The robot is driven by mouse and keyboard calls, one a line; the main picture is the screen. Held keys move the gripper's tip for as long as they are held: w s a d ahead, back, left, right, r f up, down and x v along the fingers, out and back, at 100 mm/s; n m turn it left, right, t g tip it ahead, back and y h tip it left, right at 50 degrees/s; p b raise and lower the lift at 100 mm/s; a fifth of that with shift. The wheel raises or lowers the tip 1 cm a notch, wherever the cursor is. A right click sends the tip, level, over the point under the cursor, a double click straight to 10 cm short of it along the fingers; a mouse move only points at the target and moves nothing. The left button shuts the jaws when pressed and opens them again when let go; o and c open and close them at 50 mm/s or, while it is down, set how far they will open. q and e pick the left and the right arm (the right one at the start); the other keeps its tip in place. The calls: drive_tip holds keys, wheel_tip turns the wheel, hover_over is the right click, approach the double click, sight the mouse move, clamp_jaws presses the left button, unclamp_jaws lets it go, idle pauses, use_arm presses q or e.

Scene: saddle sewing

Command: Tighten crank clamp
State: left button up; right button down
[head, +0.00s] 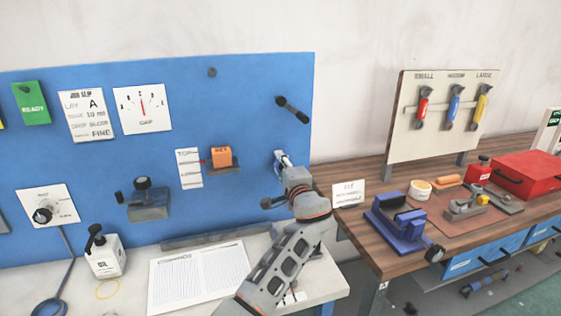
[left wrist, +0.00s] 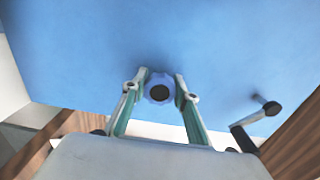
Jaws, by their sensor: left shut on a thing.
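My left gripper (head: 284,160) is at the right part of the blue panel. In the left wrist view its two fingers (left wrist: 160,92) sit on either side of a round blue knob (left wrist: 160,88) with a dark centre, shut on it. The knob is mostly hidden in the head view. A dark crank handle (head: 291,108) sticks out of the panel above the gripper. In the left wrist view a crank with a dark grip (left wrist: 245,135) stands to the right of the fingers, apart from them. I cannot tell which part is the crank clamp. My right gripper is not in view.
Left on the panel are a dark knobbed fixture (head: 148,205), an orange block (head: 221,156) and a gauge card (head: 142,109). A white bottle (head: 105,255) and a printed sheet (head: 198,277) are below. A blue clamp-like tool (head: 400,225) stands on the wooden bench at right.

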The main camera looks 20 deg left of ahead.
use_arm(q)
drive_tip(key=shift+m, duration=1.1)
drive_tip(key=o, duration=1.2)
drive_tip(key=shift+c, duration=0.2)
